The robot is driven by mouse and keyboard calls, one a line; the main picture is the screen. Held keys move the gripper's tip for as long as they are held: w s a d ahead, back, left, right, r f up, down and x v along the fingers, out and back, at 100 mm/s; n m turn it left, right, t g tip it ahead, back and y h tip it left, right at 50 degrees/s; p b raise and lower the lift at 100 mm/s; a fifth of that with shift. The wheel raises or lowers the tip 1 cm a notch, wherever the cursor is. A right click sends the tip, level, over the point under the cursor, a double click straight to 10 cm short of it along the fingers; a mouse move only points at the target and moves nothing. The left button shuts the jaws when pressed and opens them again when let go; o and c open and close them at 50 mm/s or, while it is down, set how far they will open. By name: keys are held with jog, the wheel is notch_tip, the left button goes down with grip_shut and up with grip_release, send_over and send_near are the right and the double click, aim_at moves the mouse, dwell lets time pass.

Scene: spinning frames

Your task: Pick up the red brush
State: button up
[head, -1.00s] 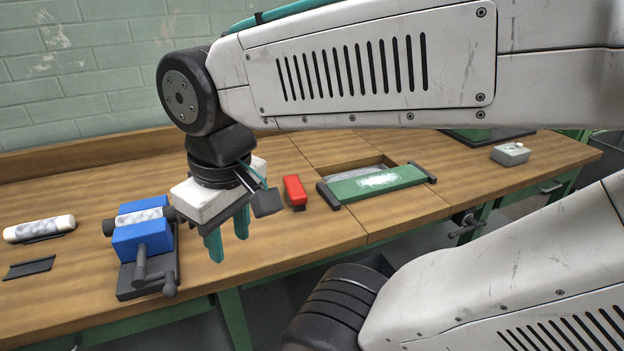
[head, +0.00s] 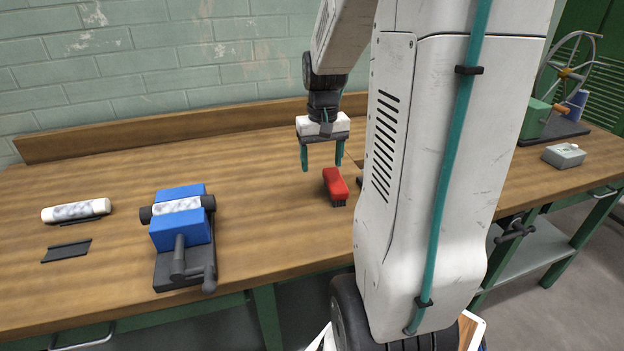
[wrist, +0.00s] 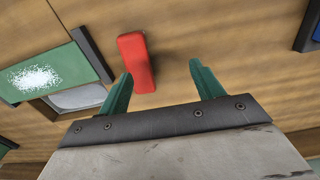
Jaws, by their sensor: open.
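The red brush (head: 335,184) lies on the wooden workbench with dark bristles at its near lower end. My gripper (head: 322,163) is open and empty, with two green fingers pointing down. In the head view it hangs a little beyond and to the left of the brush, above the bench. In the wrist view the brush (wrist: 136,60) lies ahead of the gripper (wrist: 160,82), nearer the left finger, and part of it shows between the fingers. The fingers do not hold it.
A blue vise-like device (head: 182,232) stands on the bench at left, with a white roll (head: 76,211) and dark strip (head: 66,251) farther left. A green board with white powder (wrist: 45,75) lies near the brush. A grey box (head: 563,156) is at right.

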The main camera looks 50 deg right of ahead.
send_over(335, 178)
jog(key=f, duration=0.1)
jog(key=a+f, duration=0.1)
jog(key=shift+f+m, duration=0.35)
jog(key=shift+m, duration=0.05)
jog(key=f, duration=0.4)
jog(key=d+f, duration=0.1)
jog(key=f, duration=0.1)
jog(key=shift+f, duration=0.7)
jog(key=c, duration=1.1)
